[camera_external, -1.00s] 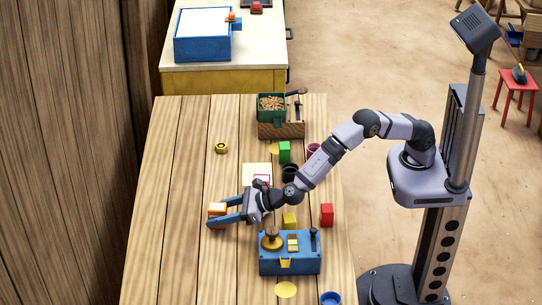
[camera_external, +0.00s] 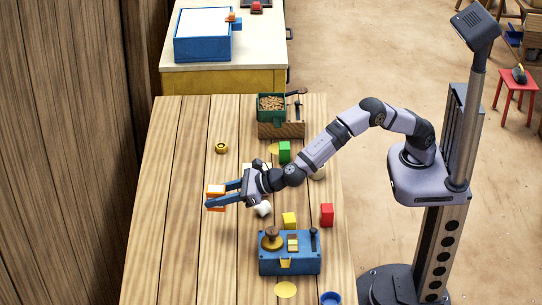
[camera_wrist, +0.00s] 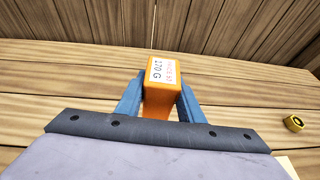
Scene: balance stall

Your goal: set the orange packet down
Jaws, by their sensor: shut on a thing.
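The orange packet (camera_external: 216,191) is between the blue fingers of my gripper (camera_external: 213,199), over the left part of the wooden table (camera_external: 176,245). In the wrist view the packet (camera_wrist: 157,98) sits upright between both fingertips (camera_wrist: 160,105), with a white label reading 170 G on its top. My gripper is shut on it. Whether the packet's underside touches the table or hangs above it, I cannot tell.
Table left of the packet is bare.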

